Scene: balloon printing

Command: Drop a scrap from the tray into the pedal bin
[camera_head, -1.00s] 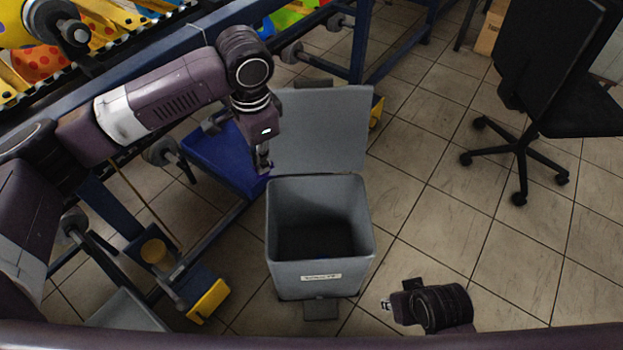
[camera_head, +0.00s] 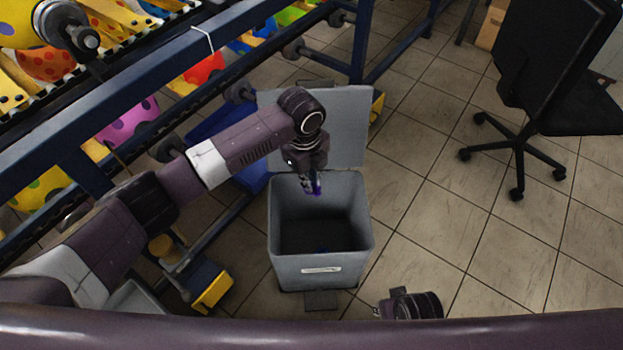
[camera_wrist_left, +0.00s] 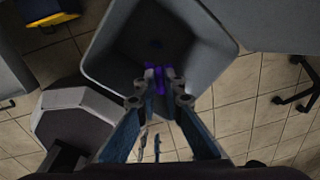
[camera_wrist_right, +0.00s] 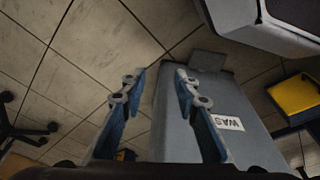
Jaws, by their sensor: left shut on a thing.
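The grey pedal bin (camera_head: 320,265) stands on the tiled floor with its lid (camera_head: 340,125) up at the back. My left gripper (camera_head: 313,188) is over the bin's opening, near its back rim, pointing down. It is shut on a small purple scrap (camera_wrist_left: 155,78), with the bin's open inside (camera_wrist_left: 150,40) behind it in the left wrist view. A small dark blue spot lies on the bin's floor, too small to tell what it is. My right gripper (camera_wrist_right: 160,88) is open and empty in front of the bin. The tray with scraps cannot be made out clearly.
A blue-framed rack (camera_head: 140,90) with colourful balloon-like items fills the left side. A black office chair (camera_head: 545,100) stands at the right. A yellow-ended foot (camera_head: 212,292) is left of the bin. Floor between bin and chair is clear.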

